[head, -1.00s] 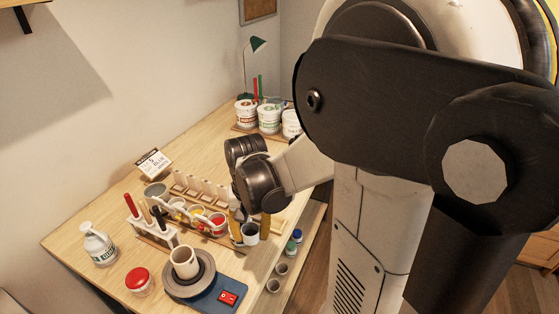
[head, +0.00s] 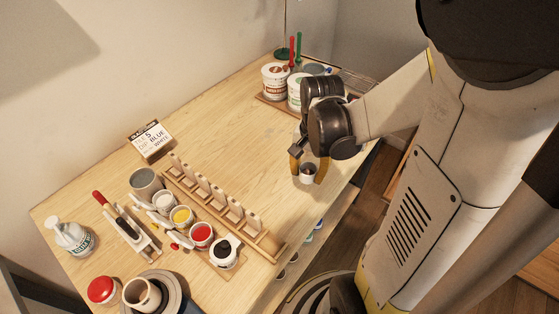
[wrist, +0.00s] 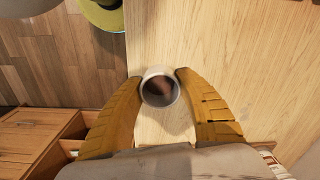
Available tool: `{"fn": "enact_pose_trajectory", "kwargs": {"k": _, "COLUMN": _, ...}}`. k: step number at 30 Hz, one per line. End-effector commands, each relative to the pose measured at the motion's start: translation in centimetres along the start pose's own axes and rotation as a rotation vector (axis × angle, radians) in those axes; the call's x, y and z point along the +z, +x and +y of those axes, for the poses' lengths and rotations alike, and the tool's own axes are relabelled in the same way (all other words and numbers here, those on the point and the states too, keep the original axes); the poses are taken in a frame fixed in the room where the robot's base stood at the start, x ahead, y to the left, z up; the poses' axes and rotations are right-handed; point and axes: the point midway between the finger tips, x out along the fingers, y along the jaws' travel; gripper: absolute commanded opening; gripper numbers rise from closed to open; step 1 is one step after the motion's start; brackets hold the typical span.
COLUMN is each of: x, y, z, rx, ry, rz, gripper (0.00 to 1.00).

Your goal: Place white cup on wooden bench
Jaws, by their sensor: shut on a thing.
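The white cup (head: 308,173) is held upright between the yellow fingers of my gripper (head: 307,172), near the right edge of the wooden bench (head: 225,127). In the wrist view the cup (wrist: 160,88) shows its round rim and dark inside, with a fingertip of my gripper (wrist: 159,85) on each side. The bench (wrist: 220,50) lies under and to the right of it there. I cannot tell whether the cup's base touches the bench top.
Paint pots, among them a red one (head: 201,233), and a wooden rack (head: 217,201) stand to the left. White tubs (head: 275,82) stand at the back. A sign (head: 150,139) stands by the wall. The bench between these and my gripper is clear.

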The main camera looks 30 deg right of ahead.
Motion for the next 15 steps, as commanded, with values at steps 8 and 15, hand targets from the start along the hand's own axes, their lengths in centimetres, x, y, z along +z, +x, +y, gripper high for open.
{"fn": "enact_pose_trajectory", "kwargs": {"k": 8, "x": -2.2, "y": 4.7, "z": -6.5, "rx": 0.000, "ry": -0.004, "rz": 0.000, "gripper": 0.05}}
{"fn": "enact_pose_trajectory", "kwargs": {"k": 15, "x": -3.1, "y": 6.3, "z": -9.2, "rx": 0.000, "ry": -0.001, "rz": 0.000, "gripper": 0.05}}
